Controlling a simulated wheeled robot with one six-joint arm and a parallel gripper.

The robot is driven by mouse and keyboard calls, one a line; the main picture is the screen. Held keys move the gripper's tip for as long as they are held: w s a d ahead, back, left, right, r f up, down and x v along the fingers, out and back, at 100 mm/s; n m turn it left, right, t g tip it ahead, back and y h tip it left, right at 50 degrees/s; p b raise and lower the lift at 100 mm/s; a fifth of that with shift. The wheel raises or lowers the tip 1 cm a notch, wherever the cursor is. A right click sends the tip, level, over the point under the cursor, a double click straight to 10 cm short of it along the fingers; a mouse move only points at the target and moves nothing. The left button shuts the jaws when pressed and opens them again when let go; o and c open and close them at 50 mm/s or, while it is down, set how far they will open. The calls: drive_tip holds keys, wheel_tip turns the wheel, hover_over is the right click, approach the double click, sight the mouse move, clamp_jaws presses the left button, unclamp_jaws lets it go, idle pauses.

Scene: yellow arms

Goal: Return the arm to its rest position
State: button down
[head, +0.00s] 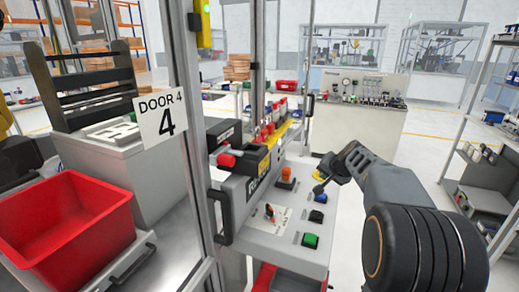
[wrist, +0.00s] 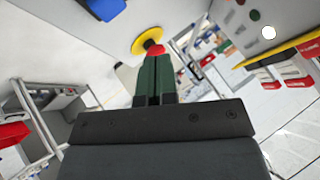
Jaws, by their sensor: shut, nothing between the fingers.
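My arm (head: 395,190) reaches in from the right in the head view, bent down toward a grey control panel. My gripper (head: 319,182) is at the panel's right edge, in front of a yellow-based button (head: 323,175). In the wrist view my gripper (wrist: 155,60) has its dark green fingers together with nothing between them. A red button on a yellow base (wrist: 148,46) shows just beyond the fingertips. I cannot tell whether they touch it.
A door frame (head: 190,130) and red bin (head: 70,220) stand left. A shelf rack (head: 485,150) stands right. Open floor lies behind my arm.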

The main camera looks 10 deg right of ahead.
drive_tip(key=s+a+n+g, duration=0.1)
drive_tip(key=s+a, duration=0.3)
drive_tip(key=s+a+f+n+g, duration=0.1)
drive_tip(key=s+a, duration=0.3)
drive_tip(key=s, duration=0.1)
drive_tip(key=s+a+f+n+g, duration=0.1)
drive_tip(key=s+a+n, duration=0.1)
drive_tip(key=s+a, duration=0.2)
drive_tip(key=shift+s+f+y, duration=0.1)
drive_tip(key=shift+s+y, duration=0.05)
drive_tip(key=shift+y, duration=0.15)
drive_tip(key=s+a+f+n+g, duration=0.1)
drive_tip(key=s+a+f+n, duration=0.1)
drive_tip(key=s, duration=0.5)
drive_tip(key=s+a+f+n+g+h, duration=0.1)
drive_tip(key=s+a+f+n, duration=0.1)
drive_tip(key=s+f, duration=0.2)
drive_tip(key=s, duration=0.3)
drive_tip(key=shift+a, duration=0.15)
